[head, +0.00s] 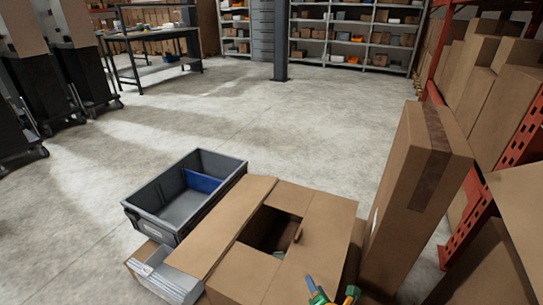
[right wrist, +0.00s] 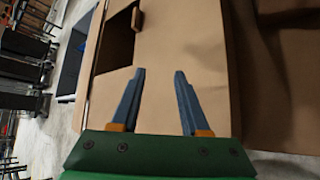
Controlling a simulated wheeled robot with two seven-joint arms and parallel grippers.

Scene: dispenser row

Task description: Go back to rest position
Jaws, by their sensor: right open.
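My right gripper (head: 328,284) is at the bottom edge of the head view, over the near right part of a large cardboard box (head: 325,215). In the right wrist view its two blue fingers (right wrist: 159,74) are apart, with nothing between them. Behind them is the brown box top (right wrist: 170,35), with the dark opening (right wrist: 121,38) to the upper left. I cannot tell whether the fingertips touch the cardboard. My left gripper is not in view.
A grey bin (head: 135,212) with a blue piece inside stands left of the box. A tall carton (head: 405,195) and an orange rack (head: 463,225) with boxes crowd the right. The floor beyond (head: 290,125) is clear.

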